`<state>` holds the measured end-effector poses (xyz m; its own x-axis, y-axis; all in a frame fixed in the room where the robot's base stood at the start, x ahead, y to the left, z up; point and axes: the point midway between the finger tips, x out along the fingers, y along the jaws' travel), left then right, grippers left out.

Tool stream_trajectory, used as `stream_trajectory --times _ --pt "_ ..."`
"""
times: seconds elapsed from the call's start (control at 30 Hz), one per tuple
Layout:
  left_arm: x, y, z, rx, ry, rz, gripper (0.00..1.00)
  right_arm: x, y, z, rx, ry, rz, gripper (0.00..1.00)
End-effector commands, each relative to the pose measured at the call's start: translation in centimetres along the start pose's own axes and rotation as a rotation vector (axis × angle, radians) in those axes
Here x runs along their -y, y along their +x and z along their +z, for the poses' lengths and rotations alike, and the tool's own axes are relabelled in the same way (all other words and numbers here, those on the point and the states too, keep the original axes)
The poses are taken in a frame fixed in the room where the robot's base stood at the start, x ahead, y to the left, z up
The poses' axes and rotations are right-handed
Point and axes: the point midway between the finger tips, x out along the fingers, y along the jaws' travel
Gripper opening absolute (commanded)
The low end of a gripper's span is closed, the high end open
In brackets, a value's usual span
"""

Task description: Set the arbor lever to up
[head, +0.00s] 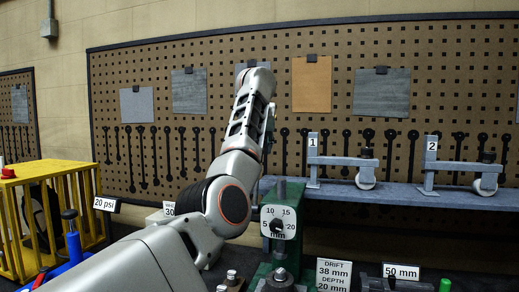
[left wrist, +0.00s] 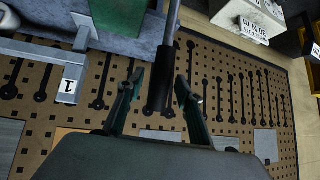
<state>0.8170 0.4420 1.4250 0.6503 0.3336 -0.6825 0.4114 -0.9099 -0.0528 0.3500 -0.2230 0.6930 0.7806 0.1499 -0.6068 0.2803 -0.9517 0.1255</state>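The arbor press is a green column (head: 283,195) with a round white dial plate (head: 278,222) in the head view. Part of its green body (left wrist: 120,15) shows at the top of the left wrist view. The arbor lever, a grey rod with a black grip (left wrist: 161,75), comes down from the top of the left wrist view. My left gripper (left wrist: 159,80) is open, with the black grip between its two spread fingers and visible gaps on both sides. In the head view my left arm hides the lever and most of that gripper. My right gripper is not in view.
A grey shelf (head: 395,193) behind the press carries two numbered caster fixtures (head: 342,160) (head: 460,166). A pegboard with hanging tools (head: 215,120) stands behind. A yellow cage (head: 50,205) is at the left. Labels "DRIFT 38 mm" (head: 334,273) and "50 mm" (head: 400,271) stand at the front right.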

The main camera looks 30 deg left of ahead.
Motion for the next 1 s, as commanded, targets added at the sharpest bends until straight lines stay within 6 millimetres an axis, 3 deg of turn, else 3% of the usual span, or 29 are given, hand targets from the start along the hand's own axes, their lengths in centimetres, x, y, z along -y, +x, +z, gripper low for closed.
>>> stream_trajectory --times 0.3,0.5,0.7,1.0 --pt "-0.2 -6.5 -0.1 -0.004 -0.001 0.005 0.36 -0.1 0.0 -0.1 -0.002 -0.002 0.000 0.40" --pt "-0.1 -9.4 -0.1 -0.002 -0.001 0.002 0.36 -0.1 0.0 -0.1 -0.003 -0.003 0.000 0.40" --pt "-0.1 -10.5 0.0 0.000 0.000 0.001 0.36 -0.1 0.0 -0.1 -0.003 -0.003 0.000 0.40" --pt "-0.1 -10.6 0.0 0.000 0.000 0.001 0.36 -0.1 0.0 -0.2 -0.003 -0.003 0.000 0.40"
